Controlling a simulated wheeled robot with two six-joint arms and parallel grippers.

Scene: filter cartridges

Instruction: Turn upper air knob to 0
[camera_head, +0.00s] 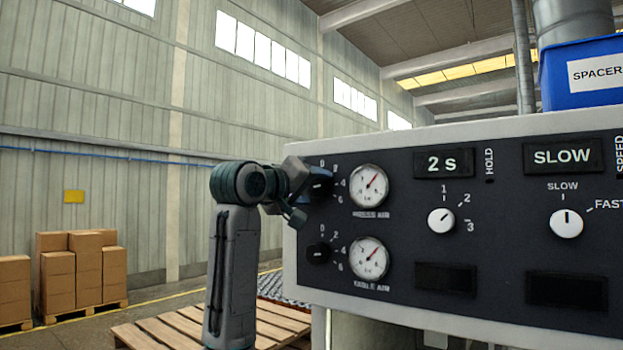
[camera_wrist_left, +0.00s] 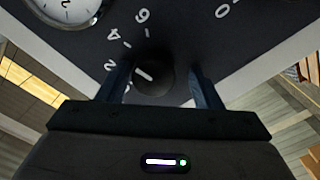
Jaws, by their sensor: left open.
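The upper air knob (camera_head: 319,184) is a dark round knob at the left end of the control panel, beside the upper gauge (camera_head: 369,187). In the left wrist view the knob (camera_wrist_left: 155,75) shows between my fingers, with a short white mark slanting towards the 2 and 4 side; its exact setting is hard to read. My left gripper (camera_head: 304,192) is open, its two fingers (camera_wrist_left: 160,88) on either side of the knob with gaps visible. The knob's own 0 shows above it in the head view. My right gripper is out of view.
The lower air knob (camera_head: 318,253) and its gauge (camera_head: 369,259) sit just below. Further right are the hold knob (camera_head: 441,220) and the speed knob (camera_head: 566,223). A blue bin (camera_head: 560,80) stands on top of the panel. Left of the panel is open space above a pallet (camera_head: 180,329).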

